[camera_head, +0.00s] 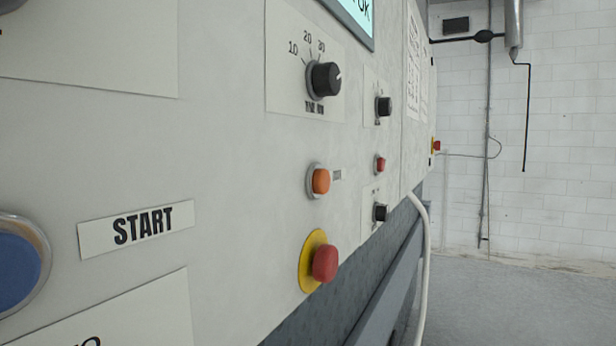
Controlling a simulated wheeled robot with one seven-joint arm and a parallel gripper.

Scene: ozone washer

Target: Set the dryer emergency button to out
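A red mushroom-shaped emergency button (325,263) on a yellow round plate (308,250) sits low on the white machine panel, near the picture's middle. It stands out from the panel; I cannot tell whether it is pressed in or out. A second, smaller red emergency button (436,146) on yellow shows farther along the machine to the right. No label here tells which one belongs to the dryer. My gripper is not in view.
An orange button (321,181) is above the near red button, with a black dial (325,79) higher up. A blue button (16,270) beside the START label (136,226) is at left. A white hose (424,270) hangs right of the panel. Grey floor (520,300) lies clear at right.

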